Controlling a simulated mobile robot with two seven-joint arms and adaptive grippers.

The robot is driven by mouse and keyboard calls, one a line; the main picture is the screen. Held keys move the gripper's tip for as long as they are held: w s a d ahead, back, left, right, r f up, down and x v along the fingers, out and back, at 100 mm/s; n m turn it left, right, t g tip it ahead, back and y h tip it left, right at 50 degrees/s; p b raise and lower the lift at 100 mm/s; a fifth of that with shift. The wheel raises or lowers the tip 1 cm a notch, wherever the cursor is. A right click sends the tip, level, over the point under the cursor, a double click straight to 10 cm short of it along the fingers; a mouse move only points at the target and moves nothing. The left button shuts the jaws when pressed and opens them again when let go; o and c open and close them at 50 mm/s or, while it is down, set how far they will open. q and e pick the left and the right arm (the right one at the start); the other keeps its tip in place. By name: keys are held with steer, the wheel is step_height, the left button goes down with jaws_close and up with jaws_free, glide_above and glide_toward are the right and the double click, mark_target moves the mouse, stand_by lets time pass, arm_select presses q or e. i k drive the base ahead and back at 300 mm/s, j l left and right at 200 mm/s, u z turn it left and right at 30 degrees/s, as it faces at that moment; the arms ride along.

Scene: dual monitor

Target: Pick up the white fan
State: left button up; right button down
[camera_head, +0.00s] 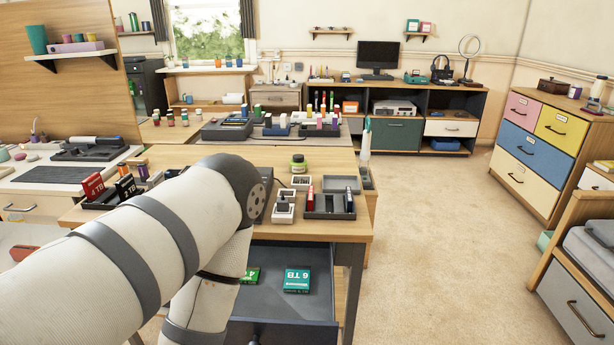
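I cannot pick out a white fan for certain in the head view. A round ring-shaped object on a stand (469,46) is on the far counter at the back right; it is too small to tell what it is. My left arm comes in from the lower left, bends above the near desk and runs down in front of the open drawer. Its gripper is out of view. My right arm and gripper are not in view.
The near desk (330,228) holds trays and small boxes. Its dark drawer (270,308) stands open with a green box and a teal box (297,280) inside. A monitor (378,56) stands at the back. Carpet (435,240) is clear between the desk and coloured drawers (540,130).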

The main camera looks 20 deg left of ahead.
mark_target(301, 183)
steer(key=i+l+u, duration=0.1)
steer(key=l, duration=0.25)
steer(key=i+l+u, duration=0.1)
steer(key=i+l, duration=0.15)
steer(key=i+l+u, duration=0.1)
steer(key=l, duration=0.3)
steer(key=i+l+u, duration=0.1)
steer(key=l, duration=0.25)
steer(key=i+l+u, duration=0.3)
steer(key=i+l, duration=0.3)
steer(key=i+l+u, duration=0.3)
steer(key=i+l, duration=0.2)
steer(key=l, duration=0.2)
